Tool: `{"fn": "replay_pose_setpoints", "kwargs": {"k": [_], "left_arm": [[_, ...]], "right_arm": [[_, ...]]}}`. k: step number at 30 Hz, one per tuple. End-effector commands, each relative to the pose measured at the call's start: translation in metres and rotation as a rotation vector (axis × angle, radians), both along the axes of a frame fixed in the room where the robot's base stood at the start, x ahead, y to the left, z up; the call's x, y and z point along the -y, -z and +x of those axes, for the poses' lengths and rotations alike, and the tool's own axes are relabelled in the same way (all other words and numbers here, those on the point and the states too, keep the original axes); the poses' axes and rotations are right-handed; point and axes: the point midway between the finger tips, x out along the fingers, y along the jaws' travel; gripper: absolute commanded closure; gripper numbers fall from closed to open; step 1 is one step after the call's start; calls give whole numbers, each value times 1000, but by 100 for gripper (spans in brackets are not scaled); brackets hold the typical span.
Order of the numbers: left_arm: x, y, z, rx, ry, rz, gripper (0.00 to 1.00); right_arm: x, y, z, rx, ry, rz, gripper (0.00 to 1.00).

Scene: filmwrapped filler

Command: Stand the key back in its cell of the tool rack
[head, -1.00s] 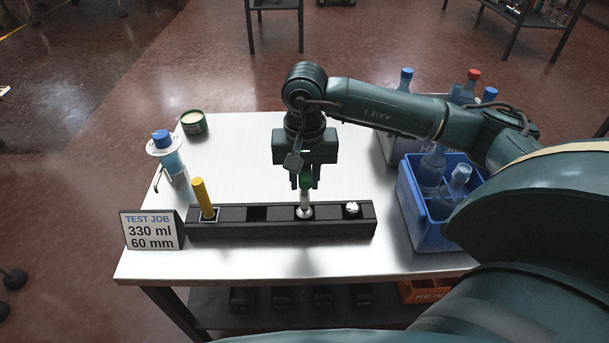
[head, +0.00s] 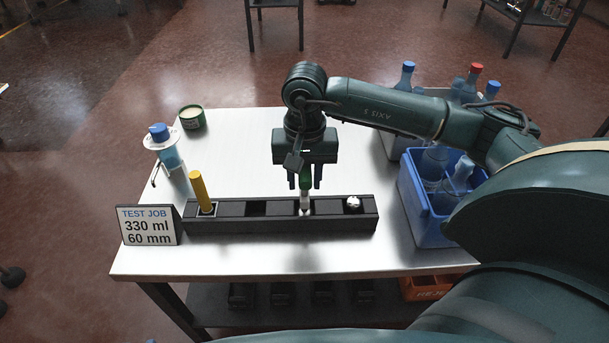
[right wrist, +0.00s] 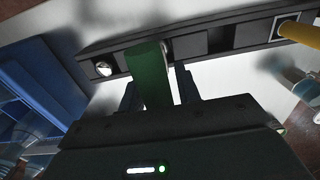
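The key, with a green handle (head: 305,182) and a pale shaft (head: 305,202), stands about upright in the third cell from the left of the black tool rack (head: 280,226). My right gripper (head: 305,184) points down from above, with one finger on each side of the green handle and visible gaps. It is open. In the right wrist view the green handle (right wrist: 149,75) rises between the spread fingers, and it hides part of the rack (right wrist: 222,38). How deep the shaft sits is hidden. My left gripper is not in view.
A yellow-handled tool (head: 201,190) stands in the rack's left cell. The second cell is empty; a silver-topped piece (head: 353,203) sits in the right cell. A blue crate (head: 425,213) with bottles stands right, a sign (head: 148,226) left.

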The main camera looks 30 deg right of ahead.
Motion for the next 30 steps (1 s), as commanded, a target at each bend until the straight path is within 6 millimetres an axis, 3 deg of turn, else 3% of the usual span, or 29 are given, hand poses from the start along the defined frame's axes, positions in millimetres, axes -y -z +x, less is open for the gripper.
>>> {"fn": "replay_pose_setpoints", "kwargs": {"k": [6, 16, 20, 30], "left_arm": [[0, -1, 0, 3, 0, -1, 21], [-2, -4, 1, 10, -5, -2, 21], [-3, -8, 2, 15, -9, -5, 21], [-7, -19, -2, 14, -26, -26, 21]], "right_arm": [[0, 0, 0, 0, 0, 0, 49], [0, -6, 0, 0, 0, 0, 49], [0, -27, 1, 4, 1, 0, 49], [0, -101, 0, 4, 0, 0, 49]]}}
